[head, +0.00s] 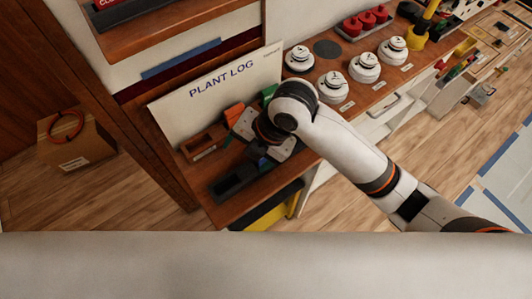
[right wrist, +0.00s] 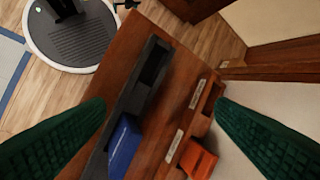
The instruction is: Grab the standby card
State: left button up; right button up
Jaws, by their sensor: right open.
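My right gripper (head: 256,143) reaches down over the wooden shelf, jaws apart and empty. In the right wrist view its two dark green fingers (right wrist: 160,112) stand wide on either side of the trays. A blue card (right wrist: 125,146) sits in the near end of a long dark tray (right wrist: 150,77). An orange card (right wrist: 198,158) stands at a wooden tray (right wrist: 205,98) closer to the wall; it also shows in the head view (head: 233,113). Small labels are too blurred to read, so I cannot tell which card is the standby one. My left gripper is out of view.
A white PLANT LOG board (head: 215,85) leans behind the trays. Several white round knobs (head: 333,86) stand along the shelf to the right, with red parts (head: 365,22) behind. A cardboard box (head: 77,143) is on the floor at left.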

jog(key=w+d+r+n+h, duration=0.1)
jog(key=n, duration=0.2)
jog(key=w+d+r+n+h, duration=0.1)
jog(key=w+n+h, duration=0.1)
jog(key=n, duration=0.2)
jog(key=w+d+r+n+h, duration=0.1)
jog(key=n, duration=0.3)
jog(key=shift+w+g+h, duration=0.3)
jog(key=shift+w+d+r+n, duration=0.1)
jog(key=shift+w+d+n, duration=0.15)
jog(key=shift+n, duration=0.25)
jog(key=shift+d+f, duration=0.1)
jog(key=shift+f, duration=0.15)
notch_tip(320, 180, down, 6)
jog(key=shift+r+p, duration=0.1)
jog(key=shift+p, duration=0.8)
jog(key=shift+s+f+p, duration=0.15)
jog(key=shift+f+p, duration=0.25)
jog(key=shift+f, duration=0.25)
notch_tip(320, 180, down, 4)
jog(key=shift+s+r+p, duration=0.1)
jog(key=shift+r+p, duration=0.1)
jog(key=shift+p, duration=0.45)
jog(key=shift+f, duration=0.35)
